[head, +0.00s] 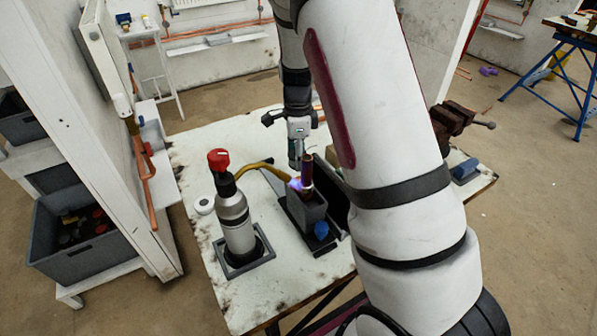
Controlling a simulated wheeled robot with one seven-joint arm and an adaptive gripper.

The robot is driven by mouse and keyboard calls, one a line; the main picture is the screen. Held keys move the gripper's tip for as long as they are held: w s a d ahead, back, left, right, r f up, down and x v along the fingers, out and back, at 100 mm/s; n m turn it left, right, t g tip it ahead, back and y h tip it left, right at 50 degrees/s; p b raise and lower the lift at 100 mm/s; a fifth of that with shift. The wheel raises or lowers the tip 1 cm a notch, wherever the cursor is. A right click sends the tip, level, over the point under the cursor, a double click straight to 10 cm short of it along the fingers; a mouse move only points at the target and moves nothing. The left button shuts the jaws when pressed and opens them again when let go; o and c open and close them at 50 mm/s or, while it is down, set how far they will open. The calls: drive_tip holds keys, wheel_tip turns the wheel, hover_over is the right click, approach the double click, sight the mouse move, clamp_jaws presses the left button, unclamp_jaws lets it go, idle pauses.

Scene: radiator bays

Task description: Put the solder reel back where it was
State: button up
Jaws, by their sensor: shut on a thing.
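My gripper (297,137) points down over the middle of the workbench, beside an upright copper pipe (307,170). It is shut on a small grey thing, which I take to be the solder reel (294,154); it is small and partly hidden between the fingers. A bluish-white flame glows against the lower part of the pipe, just below my gripper. The pipe stands in a dark grey holder (305,207) on the bench. I cannot tell whether the reel touches the pipe.
A vise (458,120) sits at right; a blue thing (321,230) is by the holder.

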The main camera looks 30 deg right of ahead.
drive_tip(key=shift+f, duration=2.75)
drive_tip(key=shift+f, duration=0.1)
drive_tip(key=o, duration=1.1)
